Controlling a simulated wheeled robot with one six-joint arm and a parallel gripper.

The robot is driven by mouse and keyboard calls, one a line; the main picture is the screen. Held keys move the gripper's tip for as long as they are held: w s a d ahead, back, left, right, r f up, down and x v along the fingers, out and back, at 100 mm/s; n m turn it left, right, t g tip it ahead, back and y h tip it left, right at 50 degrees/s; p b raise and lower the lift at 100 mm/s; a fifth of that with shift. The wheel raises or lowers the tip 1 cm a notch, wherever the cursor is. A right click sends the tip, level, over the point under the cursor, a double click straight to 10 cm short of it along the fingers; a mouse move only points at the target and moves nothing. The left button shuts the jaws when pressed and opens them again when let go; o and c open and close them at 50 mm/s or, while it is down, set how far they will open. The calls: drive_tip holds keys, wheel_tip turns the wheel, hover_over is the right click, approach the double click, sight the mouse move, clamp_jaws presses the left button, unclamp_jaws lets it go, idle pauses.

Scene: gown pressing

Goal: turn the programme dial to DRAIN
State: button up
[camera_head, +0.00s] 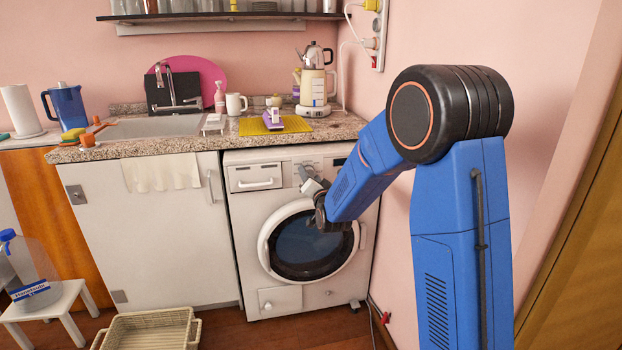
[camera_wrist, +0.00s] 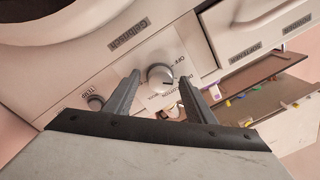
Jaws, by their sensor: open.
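I cannot read DRAIN, and the dial's exact setting is too small to tell. My gripper (camera_wrist: 159,79) is open, its two dark fingers on either side of the dial; I cannot tell whether they touch it. In the head view my gripper (camera_head: 309,184) is at the panel of the white washing machine (camera_head: 243,219) and hides the dial there.
A smaller TEMP knob (camera_wrist: 95,102) sits beside one finger in the wrist view. The detergent drawer (camera_head: 254,177) is shut, left of my gripper. The round door (camera_head: 267,241) is closed below. The granite worktop (camera_head: 340,127) overhangs the panel, and a pink wall stands close on the right.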

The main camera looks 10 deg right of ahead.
drive_tip(key=shift+s, duration=0.1)
drive_tip(key=s, duration=1.7)
drive_tip(key=shift+d+f, duration=0.3)
drive_tip(key=shift+f, duration=0.1)
drive_tip(key=shift+s, duration=0.15)
drive_tip(key=s+d+n+g, duration=0.2)
drive_tip(key=s+g, duration=0.2)
drive_tip(key=s, duration=0.9)
drive_tip(key=s+d+f+n+g, duration=0.1)
drive_tip(key=s+g, duration=0.4)
drive_tip(key=s, duration=0.8)
drive_tip(key=s+d+n+g, duration=0.3)
drive_tip(key=s+n+g, duration=0.1)
drive_tip(key=s, duration=0.9)
drive_tip(key=shift+d+f+n+g+h, duration=0.15)
drive_tip(key=shift+n+g+h, duration=0.15)
